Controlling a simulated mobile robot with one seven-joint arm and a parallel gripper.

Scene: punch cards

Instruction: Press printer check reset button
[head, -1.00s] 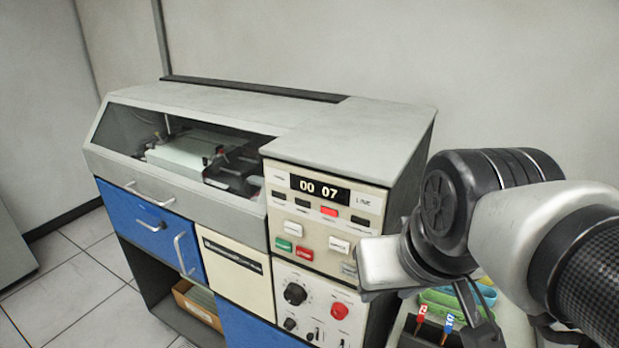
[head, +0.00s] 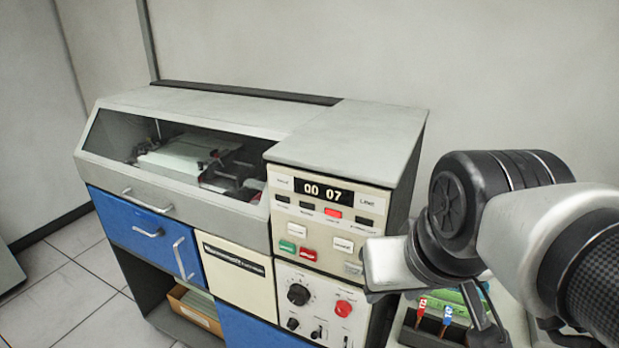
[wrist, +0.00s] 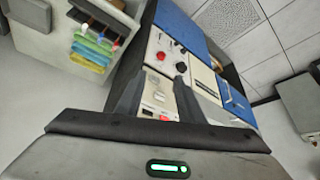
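The printer's cream control panel (head: 317,262) stands right of centre in the head view, with a display (head: 323,192) reading "00 07". Below the display are several small indicators, one of them lit red (head: 333,213). Under these are two white buttons (head: 297,229) (head: 343,244), a green button (head: 287,246) and a red button (head: 308,254). Their labels are too small to read, so I cannot tell which is check reset. My gripper (wrist: 158,88) is open and empty in the wrist view, the panel showing between its fingers. In the head view its body covers the panel's right edge.
A lower panel (head: 325,305) has a black knob (head: 298,294) and a red knob (head: 343,308). Blue drawers (head: 140,228) with handles are left. A tray of coloured items (head: 433,312) lies right, below my arm. Floor (head: 60,290) is clear at left.

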